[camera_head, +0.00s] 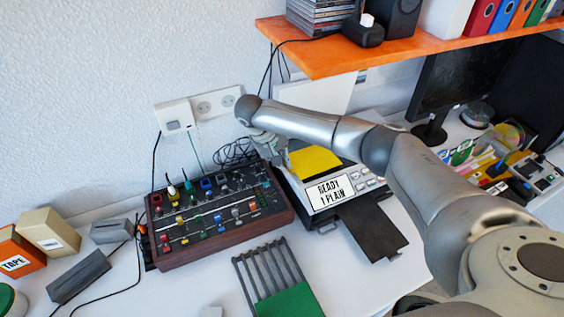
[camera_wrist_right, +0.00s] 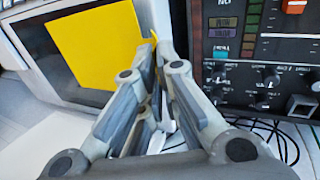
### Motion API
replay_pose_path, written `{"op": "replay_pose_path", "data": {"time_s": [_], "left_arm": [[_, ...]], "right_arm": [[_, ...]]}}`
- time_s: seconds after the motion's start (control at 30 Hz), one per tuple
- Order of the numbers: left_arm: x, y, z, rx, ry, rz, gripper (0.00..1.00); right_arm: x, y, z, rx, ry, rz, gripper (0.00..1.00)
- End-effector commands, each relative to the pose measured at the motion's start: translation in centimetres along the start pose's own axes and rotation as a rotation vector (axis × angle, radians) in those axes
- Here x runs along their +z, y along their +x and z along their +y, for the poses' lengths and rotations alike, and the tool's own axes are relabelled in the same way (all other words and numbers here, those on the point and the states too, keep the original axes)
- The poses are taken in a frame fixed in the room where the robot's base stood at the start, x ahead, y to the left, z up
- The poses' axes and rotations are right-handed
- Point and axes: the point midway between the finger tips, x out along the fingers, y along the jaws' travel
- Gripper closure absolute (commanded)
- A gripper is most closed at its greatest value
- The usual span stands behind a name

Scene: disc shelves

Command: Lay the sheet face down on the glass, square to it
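The yellow sheet (camera_head: 316,160) lies over the dark glass (camera_wrist_right: 28,42) of a white copier (camera_head: 312,190). In the right wrist view the sheet (camera_wrist_right: 98,42) is turned at an angle to the glass frame, with dark glass showing to its left and below. My right gripper (camera_head: 279,155) is at the sheet's left edge in the head view. In the wrist view its fingertips (camera_wrist_right: 155,45) are nearly together, with a thin yellow strip between them. I cannot tell which face of the sheet is down. My left gripper is not in view.
The copier's panel (camera_head: 330,190) reads "READY 1 PLAIN". Its raised white lid (camera_head: 315,92) stands behind. A mixer with knobs (camera_head: 215,215) is close on the left. A dark tray (camera_head: 376,232) juts out front. A rack (camera_head: 268,265) with a green sheet (camera_head: 290,302) stands in front. An orange shelf (camera_head: 345,55) overhangs.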

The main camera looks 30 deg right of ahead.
Motion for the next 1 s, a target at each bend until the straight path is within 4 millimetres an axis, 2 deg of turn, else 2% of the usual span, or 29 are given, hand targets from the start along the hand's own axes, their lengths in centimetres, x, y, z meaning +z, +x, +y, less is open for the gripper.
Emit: {"op": "replay_pose_path", "data": {"time_s": [0.1, 0.83, 0.9, 1.0], "left_arm": [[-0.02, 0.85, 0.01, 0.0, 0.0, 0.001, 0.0], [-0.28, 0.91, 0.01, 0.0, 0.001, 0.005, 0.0], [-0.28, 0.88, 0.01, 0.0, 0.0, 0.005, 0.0], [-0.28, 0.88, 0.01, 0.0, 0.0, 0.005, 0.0]], "right_arm": [[-0.01, 0.66, -0.27, 0.0, 0.0, 0.0, 1.0], [0.01, 1.13, -0.48, 0.0, 0.0, 0.0, 1.0], [0.0, 1.06, -0.45, 0.0, 0.0, 0.0, 0.88], [0.0, 1.06, -0.45, 0.0, 0.0, 0.0, 0.75]]}}
